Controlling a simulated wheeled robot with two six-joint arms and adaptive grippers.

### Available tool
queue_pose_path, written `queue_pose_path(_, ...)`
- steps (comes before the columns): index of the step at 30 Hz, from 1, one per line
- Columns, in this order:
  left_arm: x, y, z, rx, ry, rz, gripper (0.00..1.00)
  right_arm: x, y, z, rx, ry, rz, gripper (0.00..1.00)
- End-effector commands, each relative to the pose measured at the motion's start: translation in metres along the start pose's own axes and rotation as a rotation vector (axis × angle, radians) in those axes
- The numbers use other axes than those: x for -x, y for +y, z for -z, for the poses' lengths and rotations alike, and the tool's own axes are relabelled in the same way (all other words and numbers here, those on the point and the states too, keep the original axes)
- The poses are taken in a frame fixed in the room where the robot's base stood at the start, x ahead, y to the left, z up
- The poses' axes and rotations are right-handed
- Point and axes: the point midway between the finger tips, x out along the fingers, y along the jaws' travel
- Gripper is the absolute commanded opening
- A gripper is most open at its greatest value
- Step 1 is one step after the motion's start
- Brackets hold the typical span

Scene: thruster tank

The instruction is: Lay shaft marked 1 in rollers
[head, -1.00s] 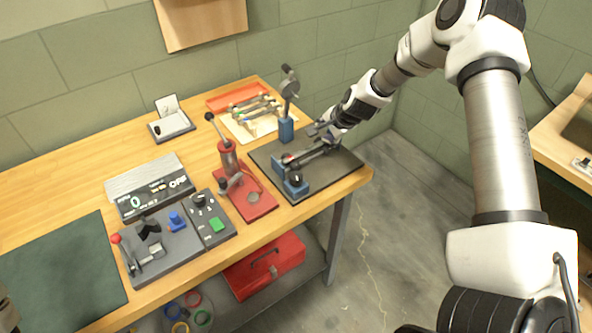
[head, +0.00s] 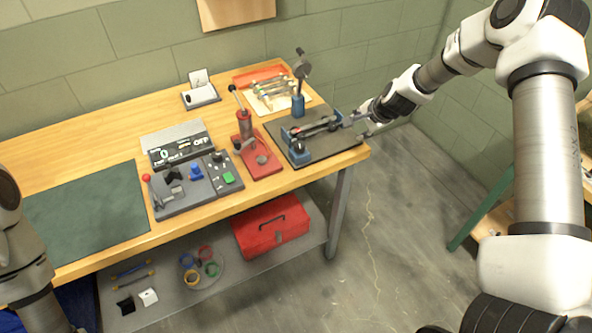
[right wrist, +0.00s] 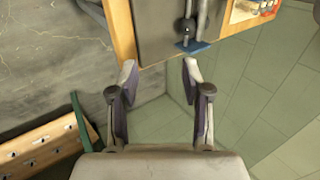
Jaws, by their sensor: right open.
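The roller stand (head: 299,155) has blue supports on a dark plate at the right end of the bench. A dark, shaft-like bar (head: 318,127) lies along it; I cannot tell whether it rests on the rollers, and no mark is readable. In the right wrist view, grey rods (right wrist: 202,18) and a blue support (right wrist: 193,46) show beyond the fingers. My right gripper (head: 360,126) is just right of the stand, apart from the bar. Its fingers (right wrist: 159,82) are spread with nothing between them. My left arm shows at the left edge, but its gripper is out of frame.
A rack of thin rods (head: 271,92) stands behind, beside a red tray (head: 258,74). A dial gauge post (head: 298,104) rises behind the stand. A red press (head: 258,160) and a control box (head: 183,190) stand left. The green mat (head: 85,212) is clear.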

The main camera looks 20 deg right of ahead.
Motion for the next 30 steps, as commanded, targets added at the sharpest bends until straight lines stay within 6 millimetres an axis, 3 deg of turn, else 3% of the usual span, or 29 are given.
queue_pose_path(14, 0.000, 0.000, 0.000, 0.000, 0.000, 0.000, 0.55, 0.010, 0.006, -0.105, 0.570, 0.246, 0.097, 0.48)
queue_pose_path(30, 0.000, 0.000, 0.000, 0.000, 0.000, 0.000, 0.55, 0.021, 0.010, -0.217, 1.213, 0.627, 0.511, 0.48)
